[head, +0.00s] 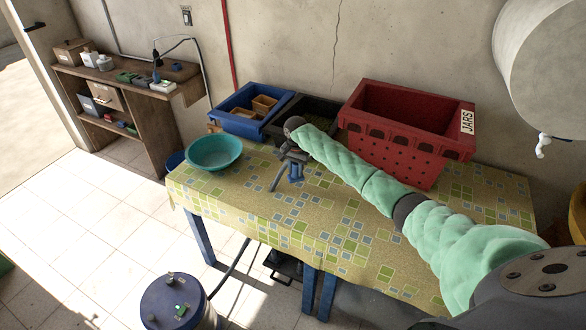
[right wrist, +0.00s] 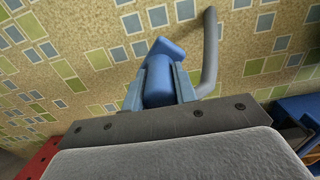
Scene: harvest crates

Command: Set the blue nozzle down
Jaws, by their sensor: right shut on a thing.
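My right gripper (head: 293,157) is above the patterned tablecloth, between the teal basin and the red crate. In the right wrist view, its two fingers (right wrist: 160,88) are shut on the blue nozzle (right wrist: 164,68), one on each side. The nozzle also shows in the head view (head: 295,173), below the gripper and close to the cloth. I cannot tell whether it touches the cloth. A grey curved tube (right wrist: 210,50) runs beside it; whether they are joined is unclear. My left gripper is not in view.
The table (head: 235,222) has free cloth in front of and right of the gripper. A teal basin (head: 214,151) stands at its left end. A blue crate (head: 236,125), a dark crate (head: 325,128) and a red crate (head: 405,150) line the back. A blue drum (head: 172,300) stands on the floor.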

